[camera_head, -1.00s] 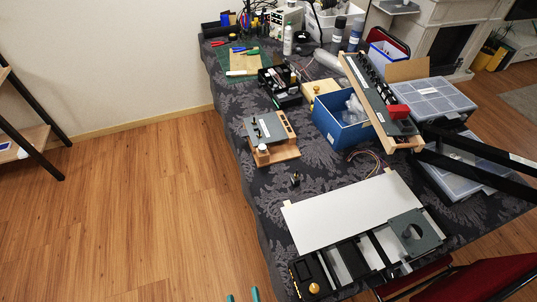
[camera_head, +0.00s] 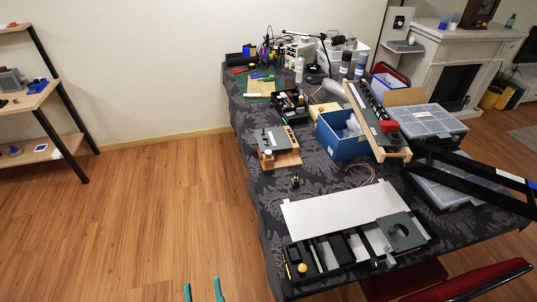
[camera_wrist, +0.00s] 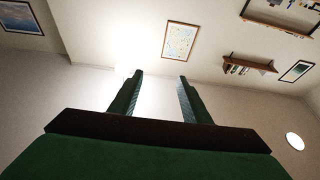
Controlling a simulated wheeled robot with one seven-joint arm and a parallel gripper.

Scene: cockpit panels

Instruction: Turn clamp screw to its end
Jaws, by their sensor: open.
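I cannot tell for sure which part is the clamp screw. A brass-coloured knob (camera_head: 302,268) sits at the left end of a black-framed panel unit (camera_head: 337,248) at the near end of the table. A wooden-based fixture with a grey plate (camera_head: 271,140) stands further back, with a small pale round part at its front. My gripper (camera_head: 203,291) shows only as two teal fingertips at the bottom edge, over the floor left of the table. In the wrist view my gripper (camera_wrist: 158,78) is open and empty, pointing at wall and ceiling.
The patterned tablecloth (camera_head: 270,205) is bare along its left edge. A blue bin (camera_head: 338,144), a long tilted panel (camera_head: 372,118) and clear-lidded boxes (camera_head: 428,121) crowd the right. A red chair (camera_head: 452,291) stands at the near right. The floor (camera_head: 165,205) left is clear.

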